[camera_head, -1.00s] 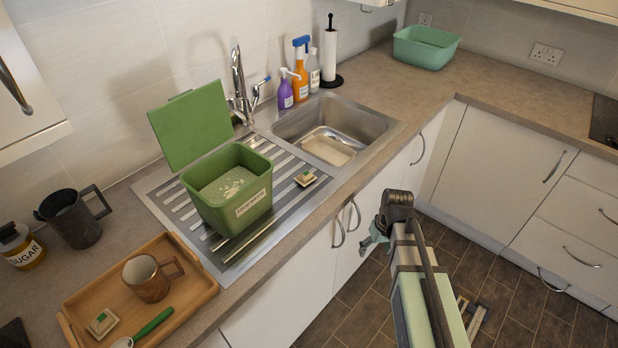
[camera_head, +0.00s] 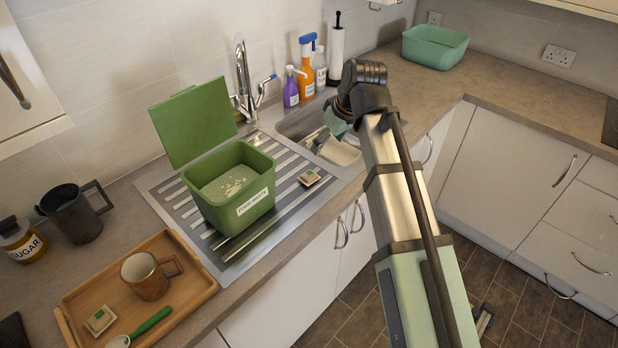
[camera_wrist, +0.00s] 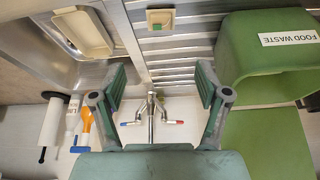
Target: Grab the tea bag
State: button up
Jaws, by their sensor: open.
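A small tea bag with a green tag (camera_head: 309,178) lies on the metal draining board, between the food waste bin and the sink. It also shows at the top of the wrist view (camera_wrist: 160,19). A second, similar tea bag (camera_head: 100,320) lies on the wooden tray, left of a green-handled spoon. My gripper (camera_head: 318,139) is over the sink side, right of and beyond the first tea bag. In the wrist view, my gripper's fingers (camera_wrist: 161,88) are wide apart with nothing between them. The head view partly hides the fingers behind my arm.
The open green food waste bin (camera_head: 236,187) stands on the draining board (camera_head: 165,192), left of the tea bag. The tap (camera_head: 244,85) rises behind. Spray bottles (camera_head: 306,65) stand behind the sink. The tray (camera_head: 205,283) holds a brown mug (camera_head: 146,278).

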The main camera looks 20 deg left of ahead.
jog(key=p, duration=0.3)
send_over(309, 175)
jog(key=s+d, duration=0.1)
jog(key=d, duration=0.1)
jog(key=f, duration=1.1)
jog(key=shift+d, duration=0.2)
jog(key=shift+p+x, duration=1.1)
jog(key=shift+x, duration=1.5)
jog(key=shift+s+a, duration=0.1)
jog(key=shift+s, duration=0.05)
jog(key=c, duration=0.8)
